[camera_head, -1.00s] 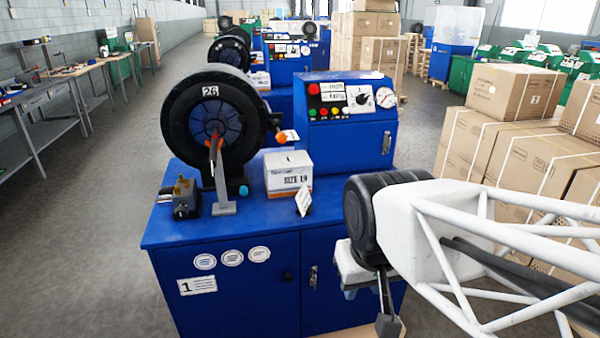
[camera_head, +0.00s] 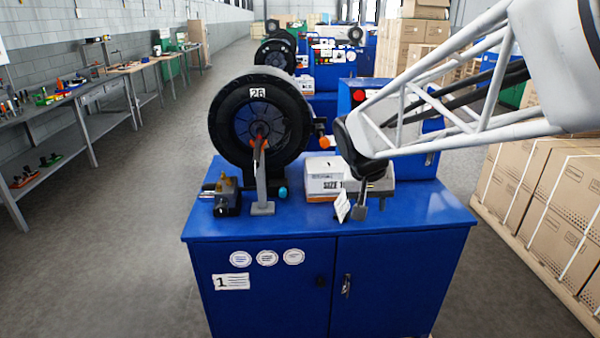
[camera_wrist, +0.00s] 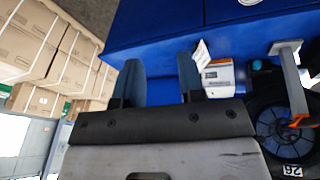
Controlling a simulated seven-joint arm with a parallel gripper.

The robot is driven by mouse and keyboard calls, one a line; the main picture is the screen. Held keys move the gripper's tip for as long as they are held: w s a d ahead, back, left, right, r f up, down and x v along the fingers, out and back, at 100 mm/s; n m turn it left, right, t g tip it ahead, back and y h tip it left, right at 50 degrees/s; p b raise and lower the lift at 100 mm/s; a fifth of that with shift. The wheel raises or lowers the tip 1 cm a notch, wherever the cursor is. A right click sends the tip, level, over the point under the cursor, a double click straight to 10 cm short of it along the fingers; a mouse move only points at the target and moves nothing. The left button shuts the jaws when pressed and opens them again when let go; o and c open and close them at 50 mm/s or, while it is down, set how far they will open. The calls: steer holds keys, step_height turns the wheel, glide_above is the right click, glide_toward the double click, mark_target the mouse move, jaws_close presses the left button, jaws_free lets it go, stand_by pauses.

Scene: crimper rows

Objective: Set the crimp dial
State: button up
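The blue crimper's control panel (camera_head: 346,98) stands at the back right of the blue cabinet in the head view. Only its left edge and a red button (camera_head: 358,95) show; my arm covers the rest, so the dial is hidden. My gripper (camera_head: 361,208) hangs over the right part of the cabinet top, in front of the panel and beside the white size box (camera_head: 325,177). In the wrist view my gripper (camera_wrist: 160,66) has its two dark fingers apart with nothing held between them. The size box (camera_wrist: 217,76) lies right of the fingers there.
A hose reel marked 26 (camera_head: 258,122) and a small vise-like block (camera_head: 227,196) stand on the cabinet top (camera_head: 290,222). A white tag (camera_head: 342,206) is close to my gripper. Cartons (camera_head: 545,195) stand to the right. The aisle floor (camera_head: 150,235) on the left is clear.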

steer(key=w+f+m+h, duration=0.1)
steer(key=w+f, duration=0.3)
steer(key=w, duration=1.2)
steer(key=m+h, duration=0.2)
glide_toward(340, 196)
steer(key=shift+d+f+t, duration=0.4)
steer(key=shift+d, duration=0.1)
steer(key=shift+x, duration=1.25)
steer(key=shift+f, duration=0.15)
steer(key=shift+x, duration=2.5)
steer(key=shift+s+a+f, duration=0.1)
steer(key=shift+a+f, duration=0.05)
steer(key=shift+f, duration=0.2)
